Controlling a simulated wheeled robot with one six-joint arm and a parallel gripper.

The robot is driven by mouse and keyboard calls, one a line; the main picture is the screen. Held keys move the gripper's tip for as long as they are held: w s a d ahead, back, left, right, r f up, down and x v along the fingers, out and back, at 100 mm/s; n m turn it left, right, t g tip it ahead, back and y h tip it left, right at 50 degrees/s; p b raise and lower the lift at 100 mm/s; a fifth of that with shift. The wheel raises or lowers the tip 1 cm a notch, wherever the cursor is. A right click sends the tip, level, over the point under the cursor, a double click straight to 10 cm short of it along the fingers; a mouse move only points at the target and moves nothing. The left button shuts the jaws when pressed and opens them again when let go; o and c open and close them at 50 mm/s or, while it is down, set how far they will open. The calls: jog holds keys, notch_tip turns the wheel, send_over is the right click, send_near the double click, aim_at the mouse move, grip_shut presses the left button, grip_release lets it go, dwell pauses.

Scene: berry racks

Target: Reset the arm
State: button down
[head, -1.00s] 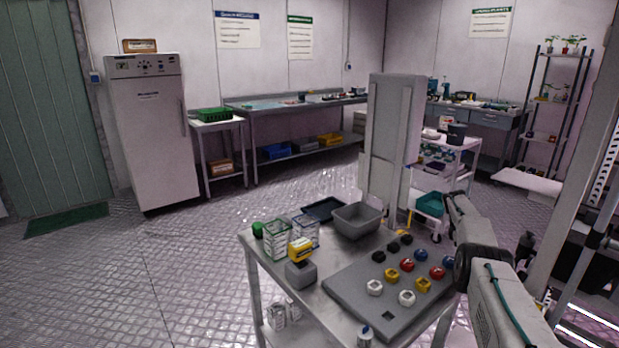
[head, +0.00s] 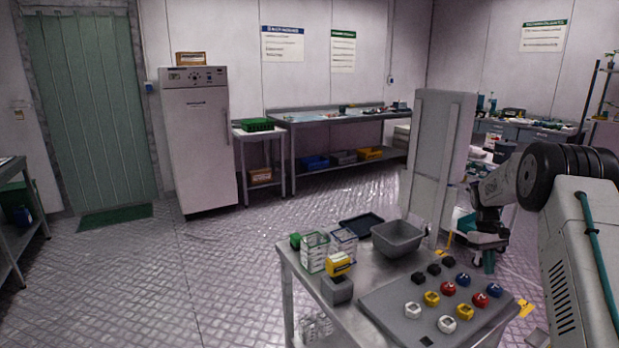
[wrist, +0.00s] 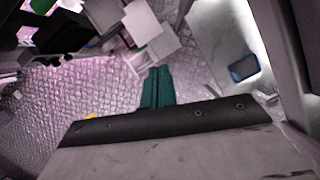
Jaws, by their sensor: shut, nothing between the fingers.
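My gripper (head: 488,262) hangs at the right in the head view, at the end of my raised, bent arm. It is beyond the right part of the steel work table. In the wrist view, its two green fingers (wrist: 157,87) lie side by side, shut with nothing between them. The patterned floor (wrist: 85,95) shows behind them.
The steel table (head: 374,312) carries a grey bin (head: 398,239), a grey board (head: 392,320) with several coloured knobs, and clear baskets (head: 314,252). A tall grey panel (head: 436,150) stands behind it. Floor at the left is open.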

jog(key=shift+m+t, duration=0.3)
jog(key=shift+m, duration=0.5)
jog(key=s+a+r, duration=0.3)
jog(key=r, duration=0.1)
jog(key=s+a+r, duration=0.2)
jog(key=a+r, duration=0.2)
jog(key=s+a+r, duration=0.3)
jog(key=r, duration=0.1)
jog(key=shift+s+a+r, duration=0.1)
jog(key=shift+s+a, duration=0.2)
jog(key=shift+a, duration=0.1)
jog(key=s+a+r+t, duration=0.1)
jog(key=s+a+r, duration=0.2)
jog(key=s+a, duration=0.3)
jog(key=s+a+r+t, duration=0.2)
jog(key=s+a+r, duration=0.2)
jog(key=s, duration=1.3)
jog(key=s+a+r+t, duration=0.1)
jog(key=s+a+r, duration=0.3)
jog(key=s+a, duration=0.6)
jog(key=shift+s+a+r+t+y, duration=0.2)
jog(key=shift+s+r+t+y, duration=0.15)
jog(key=shift+s, duration=0.6)
jog(key=shift+a+f, duration=0.1)
jog(key=shift+a, duration=0.05)
